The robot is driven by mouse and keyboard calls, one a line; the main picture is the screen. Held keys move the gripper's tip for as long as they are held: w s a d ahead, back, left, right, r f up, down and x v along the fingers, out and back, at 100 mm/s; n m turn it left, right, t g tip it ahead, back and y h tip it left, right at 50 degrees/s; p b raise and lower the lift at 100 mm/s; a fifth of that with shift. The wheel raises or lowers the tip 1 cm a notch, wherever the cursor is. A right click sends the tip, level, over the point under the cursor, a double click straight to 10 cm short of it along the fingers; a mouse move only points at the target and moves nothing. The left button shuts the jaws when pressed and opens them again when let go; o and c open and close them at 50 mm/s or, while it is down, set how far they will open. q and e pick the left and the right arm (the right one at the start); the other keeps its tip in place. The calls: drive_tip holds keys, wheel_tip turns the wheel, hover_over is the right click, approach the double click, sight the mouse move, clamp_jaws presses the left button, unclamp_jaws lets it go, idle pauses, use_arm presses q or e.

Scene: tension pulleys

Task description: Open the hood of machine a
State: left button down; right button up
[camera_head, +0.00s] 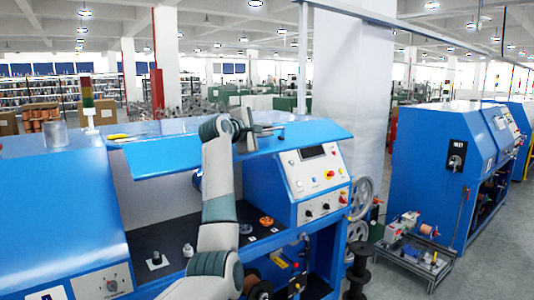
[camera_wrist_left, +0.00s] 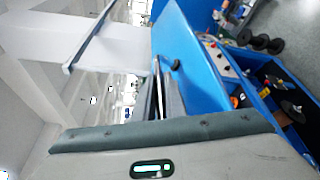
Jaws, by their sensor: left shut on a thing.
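Machine a (camera_head: 255,180) is the blue machine in front of me, with its hood (camera_head: 165,157) a long blue panel along the top. The hood is lifted and lies nearly flat, with the work bay open to view below it. My left gripper (camera_head: 270,130) is at the hood's upper side, right of its middle, and is shut on the hood's handle. My forearm hides part of the hood and bay. In the left wrist view the hood (camera_wrist_left: 190,45) runs beside the gripper (camera_wrist_left: 167,85), and the dark handle end (camera_wrist_left: 176,65) shows at the fingers. My right gripper is not in view.
A control panel (camera_head: 318,175) with a display and knobs is right of the bay. Grey handwheels (camera_head: 361,198) stand at the machine's right side. A wire cart (camera_head: 415,255) and another blue machine (camera_head: 440,160) are further right, with grey floor between.

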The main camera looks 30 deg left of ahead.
use_arm(q)
wheel_tip(320, 180, up, 8)
drive_tip(key=a+n, duration=0.1)
drive_tip(key=shift+w+a+r+g, duration=0.15)
drive_tip(key=shift+w+a+g, duration=0.15)
drive_tip(key=shift+w+a, duration=0.1)
drive_tip(key=c, duration=1.8)
unclamp_jaws()
drive_tip(key=shift+s+a+r+b, duration=0.1)
drive_tip(key=shift+s+r+b, duration=0.45)
drive_tip(key=shift+s+b, duration=1.7)
drive_tip(key=shift+s+a+r+b, duration=0.15)
drive_tip(key=shift+s+r+b, duration=0.65)
drive_tip(key=shift+s, duration=2.7)
drive_tip(key=shift+s+a+r+b, duration=0.1)
drive_tip(key=shift+s+r+b, duration=0.2)
drive_tip(key=shift+s+b, duration=2.1)
